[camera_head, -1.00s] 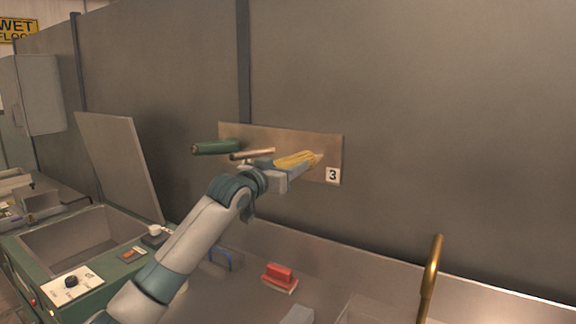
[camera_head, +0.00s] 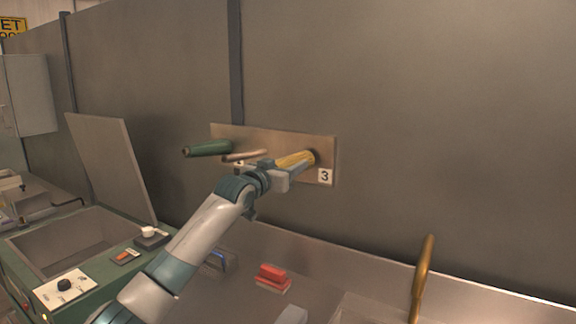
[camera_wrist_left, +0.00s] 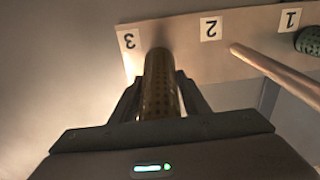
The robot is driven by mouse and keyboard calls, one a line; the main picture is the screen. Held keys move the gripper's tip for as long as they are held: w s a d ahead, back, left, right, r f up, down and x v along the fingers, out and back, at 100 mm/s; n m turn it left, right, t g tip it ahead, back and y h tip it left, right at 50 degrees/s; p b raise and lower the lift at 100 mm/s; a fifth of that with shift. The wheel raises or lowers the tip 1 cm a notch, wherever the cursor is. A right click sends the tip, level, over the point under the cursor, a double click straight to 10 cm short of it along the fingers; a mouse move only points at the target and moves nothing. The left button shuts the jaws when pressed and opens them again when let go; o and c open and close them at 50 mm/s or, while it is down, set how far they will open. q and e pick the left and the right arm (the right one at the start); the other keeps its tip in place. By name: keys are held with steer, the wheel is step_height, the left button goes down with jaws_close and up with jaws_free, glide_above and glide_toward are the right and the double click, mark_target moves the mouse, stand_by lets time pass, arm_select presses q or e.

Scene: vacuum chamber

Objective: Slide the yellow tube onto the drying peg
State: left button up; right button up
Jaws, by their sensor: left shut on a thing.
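The yellow tube (camera_head: 293,160) is in my left gripper (camera_head: 283,172), which is shut on it. It points at the backboard (camera_head: 270,140) beside the label 3. In the left wrist view the tube (camera_wrist_left: 160,85) lies between the fingers (camera_wrist_left: 159,105), and its far end is at or very close to the board. No peg shows at place 3; the tube covers that spot, so I cannot tell how far it is on a peg. My right gripper is not in view.
A bare peg (camera_head: 244,156) sticks out at place 2, close to my left gripper. A green tube (camera_head: 208,148) sits at place 1. Below are a red block (camera_head: 272,273), a brass-coloured curved pipe (camera_head: 423,275) and an open green-framed basin (camera_head: 75,245) with a raised lid.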

arm_select(q)
steer(key=shift+w+d+f, duration=0.1)
steer(key=shift+w+d, duration=0.15)
stand_by(0.4)
steer(key=shift+w+d, duration=0.2)
steer(key=shift+w, duration=0.1)
steer(key=o, duration=1.2)
steer(key=shift+s, duration=0.1)
steer(key=shift+o, duration=0.2)
